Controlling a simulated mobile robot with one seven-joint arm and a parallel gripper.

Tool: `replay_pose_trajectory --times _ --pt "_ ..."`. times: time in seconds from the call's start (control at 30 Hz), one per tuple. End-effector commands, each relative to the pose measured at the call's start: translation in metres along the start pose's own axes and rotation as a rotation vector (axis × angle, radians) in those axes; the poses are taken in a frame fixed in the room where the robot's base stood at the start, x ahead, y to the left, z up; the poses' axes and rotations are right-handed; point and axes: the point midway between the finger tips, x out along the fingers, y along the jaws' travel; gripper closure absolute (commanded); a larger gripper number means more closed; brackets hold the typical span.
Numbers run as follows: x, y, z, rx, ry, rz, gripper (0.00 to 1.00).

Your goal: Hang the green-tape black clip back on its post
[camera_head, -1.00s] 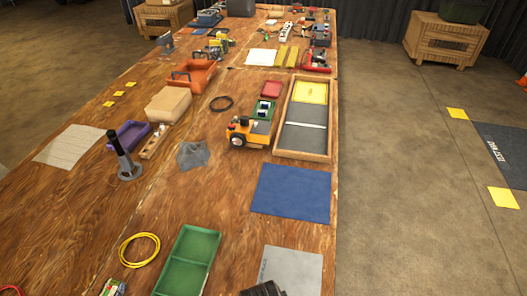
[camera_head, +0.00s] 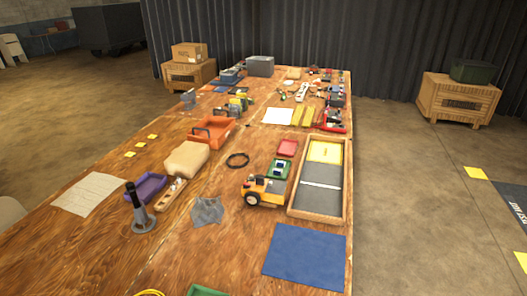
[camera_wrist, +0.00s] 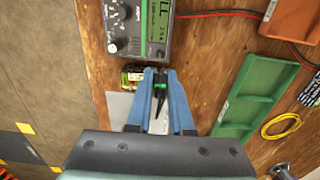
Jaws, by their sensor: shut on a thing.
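In the wrist view my gripper (camera_wrist: 159,76) has its blue fingers shut on a small black clip with green tape (camera_wrist: 160,88). The clip hangs between the fingers above the table, and its far parts are partly hidden by them. My gripper does not show in the head view. A dark upright post on a grey round base (camera_head: 136,206) stands at the left of the table in the head view; I cannot tell whether it is the clip's post.
A grey charger with a lit display (camera_wrist: 140,25) lies beyond my fingers, a small battery pack (camera_wrist: 131,77) just left of them. A green tray (camera_wrist: 258,88) and yellow cable coil (camera_wrist: 281,126) lie right.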

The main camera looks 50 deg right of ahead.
Motion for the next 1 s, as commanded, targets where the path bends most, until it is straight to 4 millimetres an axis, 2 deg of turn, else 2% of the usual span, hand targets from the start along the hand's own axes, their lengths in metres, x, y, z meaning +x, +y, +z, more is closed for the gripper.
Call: replay_pose_trajectory --times 1.0 --pt "0.060 0.000 0.000 0.000 0.000 -0.001 1.00"
